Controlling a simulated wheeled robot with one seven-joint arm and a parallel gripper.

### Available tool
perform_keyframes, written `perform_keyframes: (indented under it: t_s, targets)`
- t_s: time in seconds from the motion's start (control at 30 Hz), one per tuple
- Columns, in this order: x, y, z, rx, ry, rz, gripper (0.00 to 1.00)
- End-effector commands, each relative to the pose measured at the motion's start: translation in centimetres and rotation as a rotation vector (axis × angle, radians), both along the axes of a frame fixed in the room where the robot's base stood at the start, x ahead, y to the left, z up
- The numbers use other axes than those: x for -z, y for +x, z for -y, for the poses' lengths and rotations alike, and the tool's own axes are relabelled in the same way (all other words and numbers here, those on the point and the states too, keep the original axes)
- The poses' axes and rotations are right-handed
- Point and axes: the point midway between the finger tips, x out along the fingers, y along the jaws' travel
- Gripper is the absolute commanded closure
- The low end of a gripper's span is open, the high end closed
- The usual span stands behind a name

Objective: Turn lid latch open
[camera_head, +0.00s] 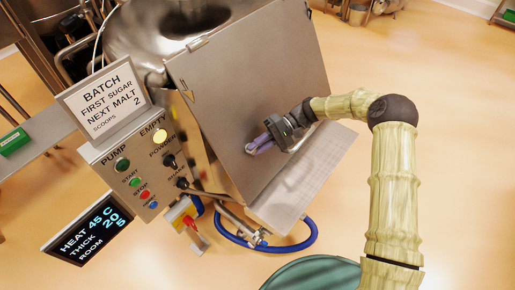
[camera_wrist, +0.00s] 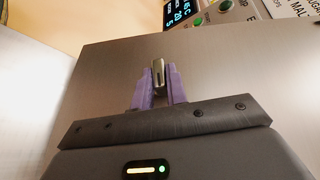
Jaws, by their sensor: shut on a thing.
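The hopper's steel lid (camera_head: 240,85) stands as a large tilted flat panel in the head view. It also fills much of the wrist view (camera_wrist: 105,75). The lid latch (camera_wrist: 158,72) is a small upright metal tab on this face. My gripper (camera_head: 260,146) reaches in from the right against the lower part of the lid. In the wrist view its purple fingers (camera_wrist: 158,88) are shut on the latch, one on each side. The fingers hide most of the latch in the head view.
A control panel (camera_head: 133,165) with buttons and a lit yellow lamp stands left of the lid, with a batch sign (camera_head: 103,96) above and a dark display (camera_head: 88,230) below. A blue hose (camera_head: 303,238) loops underneath. The floor at right is mostly clear.

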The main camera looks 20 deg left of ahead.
Motion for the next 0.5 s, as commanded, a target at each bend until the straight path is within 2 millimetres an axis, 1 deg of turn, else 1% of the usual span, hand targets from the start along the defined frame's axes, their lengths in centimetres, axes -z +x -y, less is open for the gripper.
perform_keyframes:
  t_s: [0.03,0.2,0.5]
  targets:
    - [0.10,0.26,-0.04,0.022,0.013,-0.021,1.00]
    - [0.11,0.24,-0.01,0.058,0.032,-0.088,1.00]
    - [0.01,0.23,-0.01,0.079,0.041,-0.127,1.00]
